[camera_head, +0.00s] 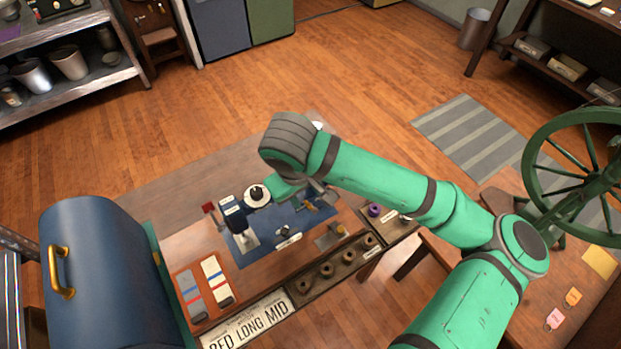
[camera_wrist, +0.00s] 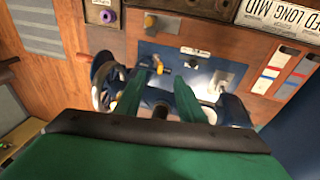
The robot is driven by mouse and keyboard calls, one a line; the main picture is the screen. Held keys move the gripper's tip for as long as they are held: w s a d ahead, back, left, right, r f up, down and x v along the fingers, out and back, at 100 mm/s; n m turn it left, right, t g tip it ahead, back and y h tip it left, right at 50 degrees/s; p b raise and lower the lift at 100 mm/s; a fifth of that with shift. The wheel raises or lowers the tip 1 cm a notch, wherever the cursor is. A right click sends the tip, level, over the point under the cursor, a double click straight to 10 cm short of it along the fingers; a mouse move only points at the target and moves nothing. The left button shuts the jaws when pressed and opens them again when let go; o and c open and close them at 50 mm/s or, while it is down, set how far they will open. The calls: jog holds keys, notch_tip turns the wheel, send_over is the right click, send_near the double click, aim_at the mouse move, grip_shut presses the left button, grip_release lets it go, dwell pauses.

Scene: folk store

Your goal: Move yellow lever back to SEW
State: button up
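The blue sewing machine (camera_wrist: 237,110) stands on a blue mat and is partly hidden behind my gripper and arm. In the wrist view a small yellow-tipped part (camera_wrist: 158,67), which looks like the yellow lever, shows just beyond my fingertips, roughly between them. Its label and the SEW mark cannot be read. My gripper (camera_wrist: 160,88) has its two green fingers apart, with nothing visibly held between them. I cannot tell whether a finger touches the lever. In the head view my gripper is over the machine and its fingers are mostly hidden.
A dark handwheel (camera_wrist: 104,86) sits close to the left finger. A wooden spool rack (camera_head: 327,272) runs along the bench's near edge, with a purple spool (camera_head: 375,210) by it. An orange tray (camera_head: 203,290) and a sign (camera_head: 250,326) lie nearby. A green spinning wheel (camera_head: 585,165) stands right.

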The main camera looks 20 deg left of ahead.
aim_at(310, 205)
jog(key=shift+x, duration=4.05)
jog(key=shift+f, duration=0.35)
jog(key=shift+w, duration=0.15)
jog(key=shift+w+d+r, duration=0.15)
jog(key=shift+w, duration=0.2)
jog(key=shift+w+d+f, duration=0.2)
jog(key=shift+w+d, duration=0.55)
jog(key=shift+w, duration=0.15)
jog(key=shift+w+d+f, duration=0.15)
jog(key=shift+w+d, duration=0.55)
jog(key=shift+w, duration=0.2)
